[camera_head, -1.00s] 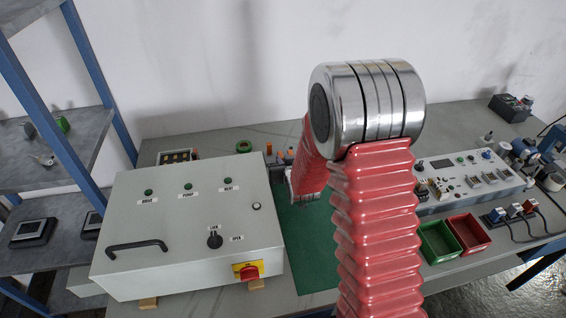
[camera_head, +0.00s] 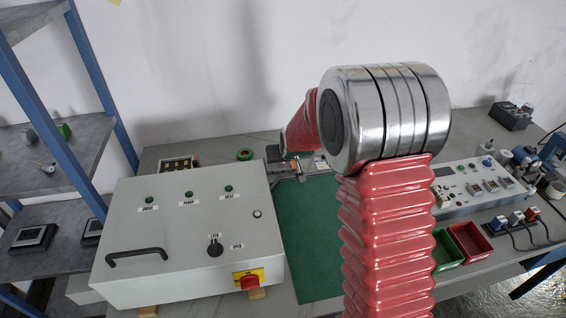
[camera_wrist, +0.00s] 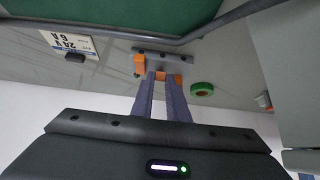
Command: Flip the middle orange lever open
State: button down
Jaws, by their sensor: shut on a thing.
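In the wrist view, a grey bar (camera_wrist: 165,55) carries small orange levers: one at its left end (camera_wrist: 139,64), the middle orange lever (camera_wrist: 160,76), and one just right of it. My gripper (camera_wrist: 161,78) reaches down to the bar with its two long fingers shut on the middle lever, which shows between the tips. Exactly how far the lever is turned cannot be told. In the head view the fingers and levers are too small and partly hidden behind my red arm to tell apart.
A green tape roll (camera_wrist: 202,89) lies right of the bar. A white labelled plate (camera_wrist: 72,45) is to the left. The green mat (camera_head: 308,240) lies in front. A grey control box (camera_head: 185,240) stands left, and green (camera_head: 446,250) and red (camera_head: 470,242) bins stand right.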

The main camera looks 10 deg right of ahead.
jog(key=shift+w+r+g, duration=0.45)
jog(key=shift+w+g, duration=0.25)
jog(key=shift+g, duration=0.45)
jog(key=shift+w+r+g, duration=0.4)
jog(key=shift+w+g, duration=0.3)
jog(key=shift+g, duration=0.45)
jog(key=shift+w+r+g, duration=0.1)
jog(key=shift+w+g, duration=0.5)
jog(key=shift+g, duration=0.4)
jog(key=shift+w+r+g, duration=0.1)
jog(key=shift+w+g, duration=0.5)
jog(key=shift+g, duration=0.4)
jog(key=shift+w, duration=0.1)
jog(key=c, duration=2)
grip_release()
jog(key=shift+c, duration=0.2)
jog(key=shift+o, duration=0.2)
jog(key=shift+r, duration=0.1)
notch_tip(320, 180, up, 12)
jog(key=w, duration=0.1)
jog(key=shift+w, duration=0.15)
